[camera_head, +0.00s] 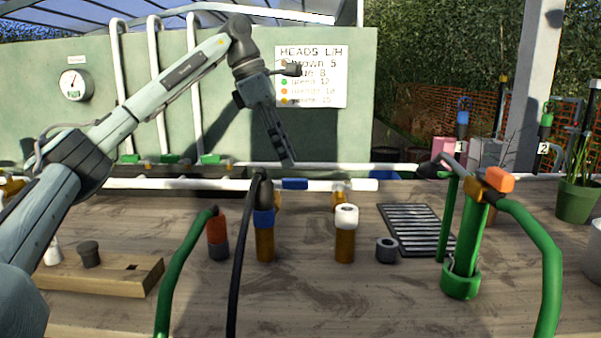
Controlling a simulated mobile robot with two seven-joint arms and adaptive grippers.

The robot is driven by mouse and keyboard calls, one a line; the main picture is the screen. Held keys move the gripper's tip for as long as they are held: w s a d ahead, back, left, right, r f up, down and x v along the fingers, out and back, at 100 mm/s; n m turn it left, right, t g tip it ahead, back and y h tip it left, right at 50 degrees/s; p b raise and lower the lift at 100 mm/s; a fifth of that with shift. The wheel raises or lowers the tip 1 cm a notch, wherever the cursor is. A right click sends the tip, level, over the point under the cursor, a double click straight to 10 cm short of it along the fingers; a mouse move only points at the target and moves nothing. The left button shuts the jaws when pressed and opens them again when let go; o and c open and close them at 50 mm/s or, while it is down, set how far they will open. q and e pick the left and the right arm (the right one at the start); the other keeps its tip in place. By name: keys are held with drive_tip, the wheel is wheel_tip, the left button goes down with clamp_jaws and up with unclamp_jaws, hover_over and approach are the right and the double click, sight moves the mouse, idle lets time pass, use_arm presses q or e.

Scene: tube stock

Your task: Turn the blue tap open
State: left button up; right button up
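A blue tap handle (294,183) lies along the white horizontal pipe (225,184) at the back of the bench, in line with the pipe. My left gripper (289,162) points down just above the blue handle in the picture. Its fingers look close together with nothing between them. A gap seems to show between fingertips and handle, but I cannot tell the depth. My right gripper is not in view.
A dark hose (236,250) rises in front of the pipe, left of the blue handle. A blue-collared brass post (265,243) and a white-topped post (345,245) stand nearer. A green stand with an orange lever (499,180) is at right. Green handles (168,158) sit behind.

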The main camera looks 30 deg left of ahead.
sight(297, 179)
use_arm(q)
drive_tip(key=x, duration=0.5)
clamp_jaws()
idle(0.4)
